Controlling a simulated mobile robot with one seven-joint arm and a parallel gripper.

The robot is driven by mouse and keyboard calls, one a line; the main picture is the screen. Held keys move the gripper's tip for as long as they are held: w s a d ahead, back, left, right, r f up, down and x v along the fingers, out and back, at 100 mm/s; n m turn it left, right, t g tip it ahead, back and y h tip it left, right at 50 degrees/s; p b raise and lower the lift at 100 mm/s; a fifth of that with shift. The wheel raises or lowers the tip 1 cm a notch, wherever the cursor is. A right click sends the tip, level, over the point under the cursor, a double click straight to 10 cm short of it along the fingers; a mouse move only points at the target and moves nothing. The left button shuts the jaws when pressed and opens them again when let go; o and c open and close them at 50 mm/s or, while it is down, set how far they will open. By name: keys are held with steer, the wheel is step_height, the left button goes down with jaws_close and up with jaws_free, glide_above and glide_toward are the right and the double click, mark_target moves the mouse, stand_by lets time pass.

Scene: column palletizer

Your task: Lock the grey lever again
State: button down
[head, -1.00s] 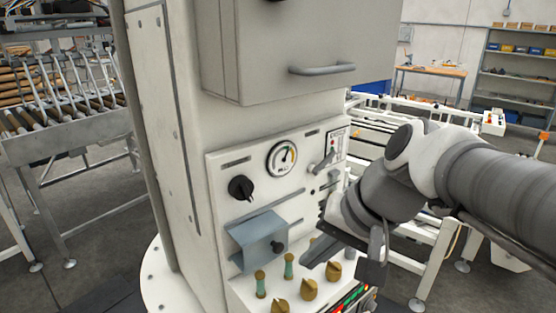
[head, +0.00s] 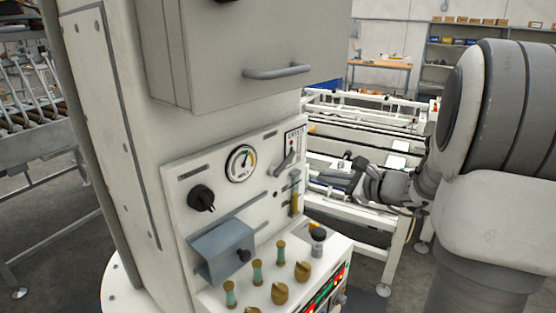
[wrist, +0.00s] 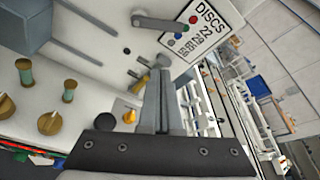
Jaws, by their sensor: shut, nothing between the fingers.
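A grey lever (head: 285,161) is on the white control panel, beside a small label plate, and slants down to the left in the head view. In the wrist view the lever (wrist: 160,23) lies next to the plate marked DISCS (wrist: 205,35). A smaller grey fitting (head: 295,177) sits below it, above a yellow piece (head: 294,203). My gripper (head: 334,181) is right of the panel in the head view. In the wrist view my gripper (wrist: 160,72) has its fingers together and empty, apart from the lever. A round grey part behind the fingertips is partly hidden.
The panel also bears a black knob (head: 201,198), a gauge (head: 241,163) and a blue-grey box (head: 222,250). Brass and green knobs (head: 280,293) stand on the ledge below, with a black-topped knob (head: 318,239). A cabinet handle (head: 284,72) projects above. White conveyor frames (head: 370,112) stand behind my gripper.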

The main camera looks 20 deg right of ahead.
mark_target(285, 163)
steer(key=shift+w+d+f+m+h, duration=0.1)
steer(key=shift+d+f+m+h, duration=0.1)
steer(key=shift+d+m+h, duration=0.3)
steer(key=shift+w, duration=0.1)
steer(key=x, duration=0.6)
steer(key=p+x, duration=0.1)
steer(key=x, duration=0.3)
steer(key=shift+a+r, duration=0.2)
steer(key=shift+r, duration=0.1)
steer(key=r, duration=0.1)
steer(key=a+r+p, duration=0.1)
steer(key=s+r, duration=0.1)
steer(key=shift+s+a+r, duration=0.1)
steer(key=shift+a+r, duration=0.05)
steer(key=shift+a, duration=0.1)
steer(key=shift+y+b, duration=0.3)
